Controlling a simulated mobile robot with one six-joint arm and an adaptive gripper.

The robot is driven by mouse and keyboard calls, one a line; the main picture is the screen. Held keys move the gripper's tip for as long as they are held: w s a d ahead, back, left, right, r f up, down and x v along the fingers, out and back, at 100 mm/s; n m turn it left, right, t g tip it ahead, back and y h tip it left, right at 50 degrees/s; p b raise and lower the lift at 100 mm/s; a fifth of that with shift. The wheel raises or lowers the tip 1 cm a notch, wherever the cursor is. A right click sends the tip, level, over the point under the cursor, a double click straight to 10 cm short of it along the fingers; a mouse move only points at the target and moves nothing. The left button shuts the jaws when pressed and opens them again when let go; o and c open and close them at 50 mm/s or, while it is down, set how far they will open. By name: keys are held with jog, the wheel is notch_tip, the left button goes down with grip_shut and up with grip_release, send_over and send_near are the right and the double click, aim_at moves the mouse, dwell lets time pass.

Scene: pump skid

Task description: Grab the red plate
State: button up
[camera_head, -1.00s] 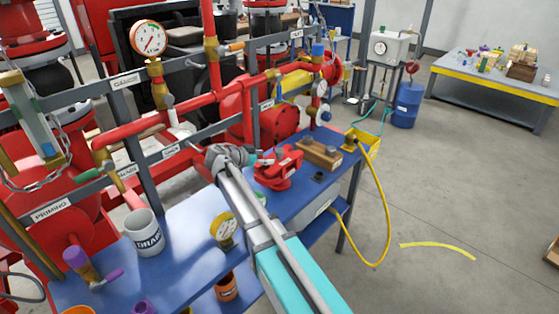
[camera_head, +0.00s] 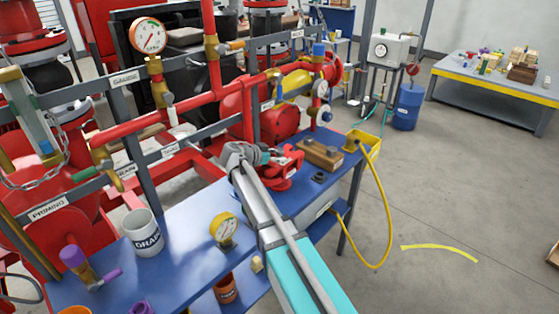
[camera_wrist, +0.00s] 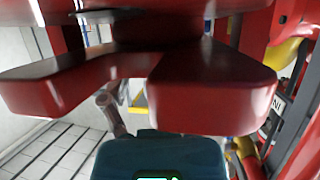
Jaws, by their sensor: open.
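A red, flat, slotted piece (camera_wrist: 215,90) fills the upper part of the wrist view, very close to the camera; I cannot tell for sure that it is the red plate. In the head view a red clamp-like object (camera_head: 284,172) stands on the blue bench, partly hidden by my arm. My gripper (camera_head: 268,157) is beside that red object at the end of my grey wrist. It is open. Its dark teal body also shows at the bottom of the wrist view, and its fingertips are hard to make out. I cannot tell whether it touches the red piece.
A wooden block (camera_head: 320,154) lies right of the clamp-like object. A DRAIN mug (camera_head: 142,233) and a yellow gauge (camera_head: 225,230) stand on the blue bench (camera_head: 185,255). Red pipes (camera_head: 165,120) and labelled rails rise behind. A yellow hose (camera_head: 388,220) hangs at the bench's right end.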

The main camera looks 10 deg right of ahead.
aim_at(277, 151)
grip_shut()
dwell(0.4)
jog(key=shift+r, duration=0.25)
notch_tip(277, 151, up, 3)
jog(key=p, duration=0.3)
jog(key=shift+f, duration=0.1)
jog(key=s+d+r+p, duration=0.3)
jog(key=s+r+p, duration=0.6)
jog(key=s, duration=0.4)
jog(key=shift+s+d+r+p, duration=0.25)
jog(key=shift+d+r+p, duration=0.15)
jog(key=shift+p, duration=0.1)
